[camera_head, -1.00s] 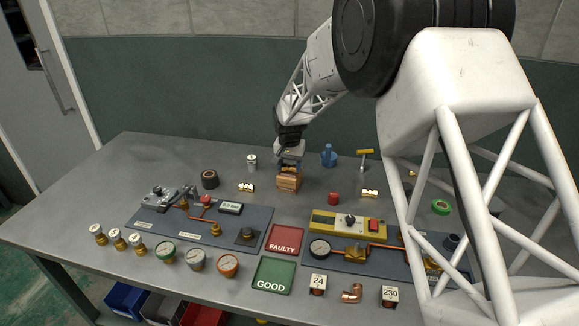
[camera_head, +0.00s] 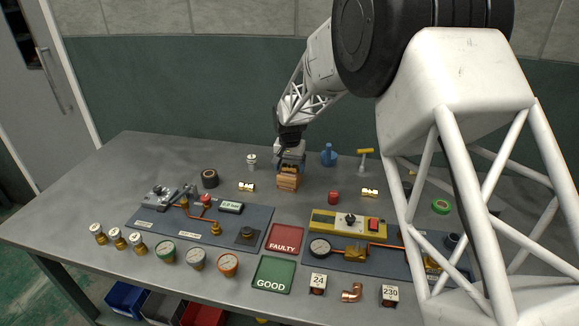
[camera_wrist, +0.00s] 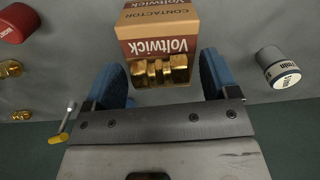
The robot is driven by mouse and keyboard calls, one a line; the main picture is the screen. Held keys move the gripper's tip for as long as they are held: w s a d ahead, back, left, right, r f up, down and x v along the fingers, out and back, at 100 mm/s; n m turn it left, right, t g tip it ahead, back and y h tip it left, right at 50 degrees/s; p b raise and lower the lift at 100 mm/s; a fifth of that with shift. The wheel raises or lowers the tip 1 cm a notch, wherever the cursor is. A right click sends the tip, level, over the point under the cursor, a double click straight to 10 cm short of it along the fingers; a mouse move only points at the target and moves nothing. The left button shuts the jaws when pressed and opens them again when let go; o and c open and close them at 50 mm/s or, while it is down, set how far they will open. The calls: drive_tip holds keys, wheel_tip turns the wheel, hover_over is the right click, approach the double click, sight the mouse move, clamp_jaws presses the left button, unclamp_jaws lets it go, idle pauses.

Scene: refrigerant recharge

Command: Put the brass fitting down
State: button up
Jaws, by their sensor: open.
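A brass fitting (camera_wrist: 158,71) lies between the two blue fingers of my gripper (camera_wrist: 163,82) in the wrist view. The fingers are apart, with gaps on both sides of the fitting. The fitting is right beside a brown and orange Voltwick contactor box (camera_wrist: 158,32) and hides part of its lower edge. I cannot tell whether they touch. In the head view my gripper (camera_head: 290,165) is low over the back middle of the table, just behind the box (camera_head: 288,182). The box and fingers hide the fitting there.
Other brass fittings lie left (camera_head: 246,187) and right (camera_head: 369,193) of the box. A red cylinder (camera_head: 333,197) and a white-topped cylinder (camera_head: 251,161) stand nearby. The red FAULTY tray (camera_head: 285,231) and green GOOD tray (camera_head: 273,287) are nearer the front, between two equipment boards.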

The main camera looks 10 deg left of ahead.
sight(290, 166)
wheel_tip(290, 166, up, 12)
drive_tip(key=shift+r, duration=0.15)
idle(0.6)
idle(0.7)
drive_tip(key=s+d+r+t, duration=0.1)
drive_tip(key=s+d+r, duration=0.5)
drive_tip(key=s+d, duration=0.5)
drive_tip(key=s+d+r, duration=0.6)
drive_tip(key=s+d, duration=0.3)
drive_tip(key=d, duration=0.4)
drive_tip(key=s+d+f, duration=0.1)
drive_tip(key=s+d, duration=0.3)
drive_tip(key=s, duration=0.5)
drive_tip(key=s+d+f+t, duration=0.1)
drive_tip(key=s+d, duration=0.4)
drive_tip(key=s, duration=0.5)
drive_tip(key=s+d+f, duration=0.2)
drive_tip(key=s+d, duration=0.2)
drive_tip(key=s, duration=0.5)
drive_tip(key=shift+s+d+t, duration=0.2)
drive_tip(key=shift+s+t, duration=0.1)
drive_tip(key=shift+s, duration=0.05)
